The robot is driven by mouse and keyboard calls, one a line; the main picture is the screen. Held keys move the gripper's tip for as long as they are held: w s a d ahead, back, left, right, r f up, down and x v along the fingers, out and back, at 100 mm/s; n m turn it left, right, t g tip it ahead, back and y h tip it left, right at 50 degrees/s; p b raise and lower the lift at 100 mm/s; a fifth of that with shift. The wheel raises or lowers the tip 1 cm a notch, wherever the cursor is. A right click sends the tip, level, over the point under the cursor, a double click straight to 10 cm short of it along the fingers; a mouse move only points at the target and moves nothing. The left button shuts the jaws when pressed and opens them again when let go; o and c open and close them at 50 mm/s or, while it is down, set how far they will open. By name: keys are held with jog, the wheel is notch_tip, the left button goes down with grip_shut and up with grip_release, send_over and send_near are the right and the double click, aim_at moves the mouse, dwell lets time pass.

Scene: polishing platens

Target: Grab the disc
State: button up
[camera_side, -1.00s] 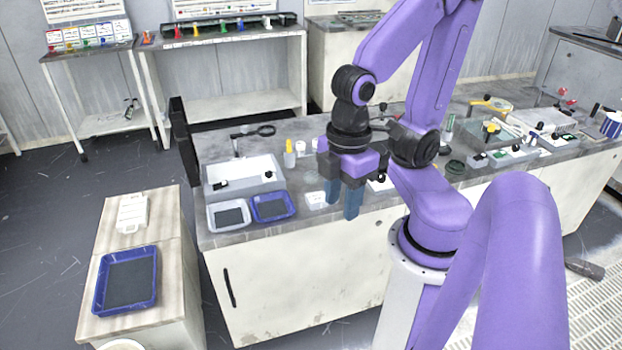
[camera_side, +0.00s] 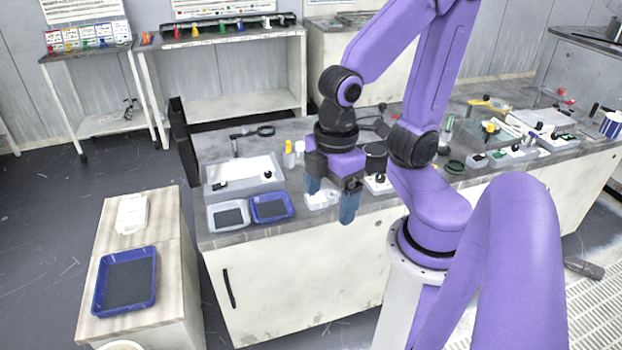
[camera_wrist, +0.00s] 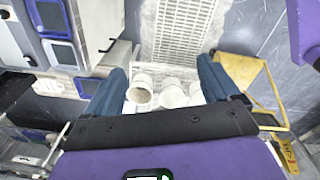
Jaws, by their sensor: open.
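My gripper (camera_side: 331,198) is open and empty, with its two blue fingers pointing down over the front part of the long bench (camera_side: 240,236). The fingers also show in the wrist view (camera_wrist: 163,78), apart, with nothing held between them. I cannot pick out the disc with certainty. A dark, flat round piece (camera_side: 454,167) lies on the bench to the right of my gripper, beyond my arm. A dark round thing (camera_side: 376,153) stands just behind my gripper, partly hidden by it.
A white tray (camera_side: 228,217) and a blue tray (camera_side: 271,208) sit left of my gripper. A grey-white box (camera_side: 244,184) and a magnifier (camera_side: 265,131) stand behind them. A larger blue tray (camera_side: 126,281) is on the low cabinet. White cups (camera_wrist: 141,92) show below in the wrist view.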

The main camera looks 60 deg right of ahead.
jog(key=w+d+f+n+h, duration=0.1)
jog(key=w+d+f, duration=0.1)
jog(key=w+d, duration=0.35)
jog(key=w+d+f+t+h, duration=0.1)
jog(key=w+d, duration=0.1)
jog(key=w, duration=0.6)
jog(key=w+d+f+n+h, duration=0.1)
jog(key=w+d+f, duration=0.15)
jog(key=w, duration=0.45)
jog(key=w+d+f+n+h, duration=0.1)
jog(key=d+f, duration=0.2)
jog(key=d, duration=0.5)
jog(key=w+d+f+n+g, duration=0.1)
jog(key=w+d+f, duration=0.15)
jog(key=d, duration=0.55)
jog(key=d+f+n+h, duration=0.1)
jog(key=d+f, duration=0.2)
jog(key=d, duration=0.5)
jog(key=x, duration=1.1)
jog(key=shift+a+f, duration=0.15)
jog(key=shift+f, duration=0.1)
jog(key=x, duration=0.4)
jog(key=shift+s+a+f, duration=0.1)
jog(key=shift+s+a, duration=0.1)
jog(key=shift+s, duration=0.15)
jog(key=shift+d+f, duration=0.3)
jog(key=shift+f, duration=0.3)
